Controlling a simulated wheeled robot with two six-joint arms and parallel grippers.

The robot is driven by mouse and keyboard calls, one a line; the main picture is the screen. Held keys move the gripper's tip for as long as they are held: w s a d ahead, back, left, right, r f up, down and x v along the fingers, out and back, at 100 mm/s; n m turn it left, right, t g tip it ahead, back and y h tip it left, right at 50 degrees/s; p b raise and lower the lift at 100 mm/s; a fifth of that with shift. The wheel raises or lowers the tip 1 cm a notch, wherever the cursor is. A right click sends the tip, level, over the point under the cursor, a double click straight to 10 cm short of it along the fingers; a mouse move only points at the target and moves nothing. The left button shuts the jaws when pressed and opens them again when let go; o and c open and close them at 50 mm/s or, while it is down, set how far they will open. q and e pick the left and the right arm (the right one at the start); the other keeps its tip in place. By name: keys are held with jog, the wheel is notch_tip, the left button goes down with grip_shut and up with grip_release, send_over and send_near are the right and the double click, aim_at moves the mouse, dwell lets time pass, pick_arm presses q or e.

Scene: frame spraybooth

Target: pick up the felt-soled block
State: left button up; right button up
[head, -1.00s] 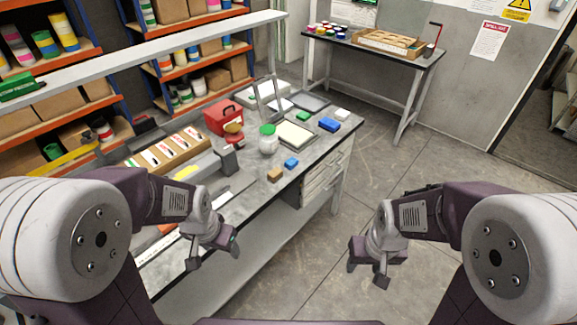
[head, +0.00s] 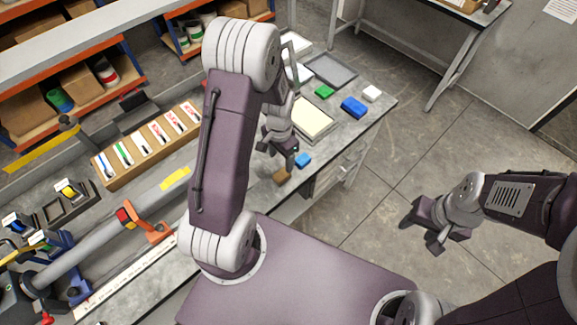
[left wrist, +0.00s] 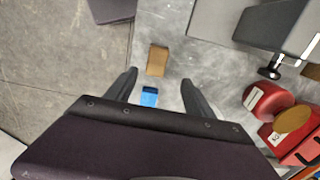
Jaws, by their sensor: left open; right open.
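A tan block (head: 282,175) and a small blue block (head: 303,160) lie close together near the bench's front edge. In the left wrist view the tan block (left wrist: 157,61) lies just beyond my fingertips, and the blue block (left wrist: 149,97) shows between the fingers. A green block (head: 324,92), a larger blue block (head: 353,107) and a white block (head: 371,93) lie further back. No felt sole is visible, so I cannot tell which block has one. My left gripper (head: 285,158) is open and empty above the bench by the small blocks. My right gripper (head: 423,232) is open over the floor.
A framed cream panel (head: 312,118) lies behind the small blocks. A red container (left wrist: 270,102) stands on the bench to the right in the left wrist view. A wooden tool rack (head: 150,150) and an orange clamp (head: 140,222) are at the left. Open floor is at the right.

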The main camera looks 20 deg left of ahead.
aim_at(282, 174)
pick_arm(q)
jog(key=shift+s+d+f, duration=0.1)
jog(key=shift+s+f, duration=0.35)
jog(key=shift+s, duration=0.35)
jog(key=f, duration=0.1)
jog(key=w+f, duration=0.1)
jog(key=shift+w+f+p, duration=0.2)
jog(key=shift+f+p, duration=0.15)
jog(key=shift+f, duration=0.05)
jog(key=shift+w+a+f, duration=0.2)
jog(key=shift+w+f, duration=0.05)
jog(key=shift+w, duration=0.05)
jog(key=f, duration=0.1)
jog(key=s+f+p, duration=0.1)
jog(key=f, duration=0.2)
jog(key=shift+s+d, duration=0.4)
jog(key=shift+w+f, duration=0.15)
jog(key=shift+f, duration=0.15)
jog(key=shift+w+a+f, duration=0.1)
jog(key=shift+w+f, duration=0.1)
jog(key=shift+w, duration=0.05)
jog(key=shift+s+r, duration=0.15)
jog(key=shift+s, duration=0.05)
grip_shut()
pick_arm(e)
notch_tip(282, 174, up, 2)
jog(key=shift+s+r, duration=0.15)
pick_arm(q)
jog(key=shift+w, duration=0.1)
